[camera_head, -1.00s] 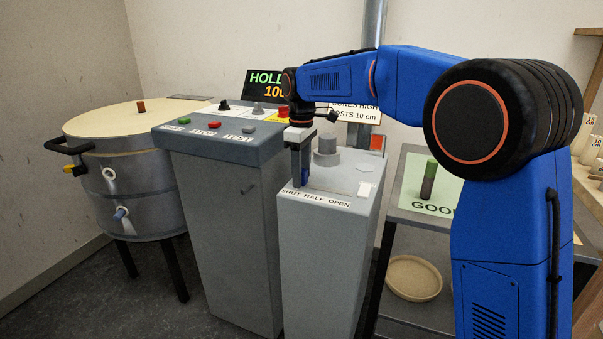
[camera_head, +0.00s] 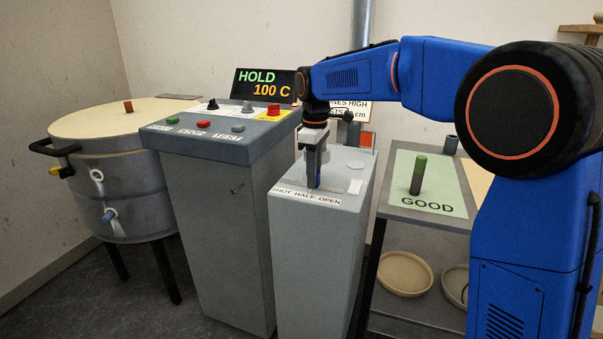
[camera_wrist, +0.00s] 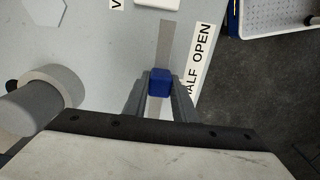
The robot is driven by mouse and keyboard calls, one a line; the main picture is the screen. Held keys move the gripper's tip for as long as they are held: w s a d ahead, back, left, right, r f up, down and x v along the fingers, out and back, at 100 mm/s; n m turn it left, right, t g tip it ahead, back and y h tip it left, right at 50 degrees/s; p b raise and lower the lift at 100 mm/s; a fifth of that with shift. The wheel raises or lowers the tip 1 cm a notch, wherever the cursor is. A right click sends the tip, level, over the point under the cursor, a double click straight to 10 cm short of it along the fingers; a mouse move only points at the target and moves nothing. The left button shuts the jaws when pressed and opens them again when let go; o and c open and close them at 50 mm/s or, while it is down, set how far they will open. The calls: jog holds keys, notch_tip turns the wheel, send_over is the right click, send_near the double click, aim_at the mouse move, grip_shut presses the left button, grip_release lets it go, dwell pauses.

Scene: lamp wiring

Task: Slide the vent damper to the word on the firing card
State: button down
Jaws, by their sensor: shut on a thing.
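The vent damper's blue knob (camera_wrist: 160,82) stands in a straight slot on top of the grey pedestal (camera_head: 310,260). My gripper (camera_wrist: 160,92) is shut on this knob; in the head view my gripper (camera_head: 313,184) points down over the pedestal top. A label strip (camera_head: 307,197) along the front edge reads SHUT, HALF, OPEN. In the wrist view the knob is beside HALF on the strip (camera_wrist: 195,70), with OPEN further up; a finger covers SHUT. I cannot make out a damper word on any card.
A grey control console (camera_head: 215,140) with buttons stands left of the pedestal; its display (camera_head: 264,85) reads HOLD 100 C. A round kiln (camera_head: 110,150) is further left. A shelf with a green GOOD card (camera_head: 435,185) is at right. A white sign (camera_head: 352,113) is partly behind my arm.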

jog(key=shift+d, duration=0.1)
jog(key=c, duration=1.4)
grip_release()
jog(key=shift+c, duration=0.2)
jog(key=shift+r, duration=0.15)
notch_tip(320, 180, up, 17)
jog(key=shift+s+r, duration=0.1)
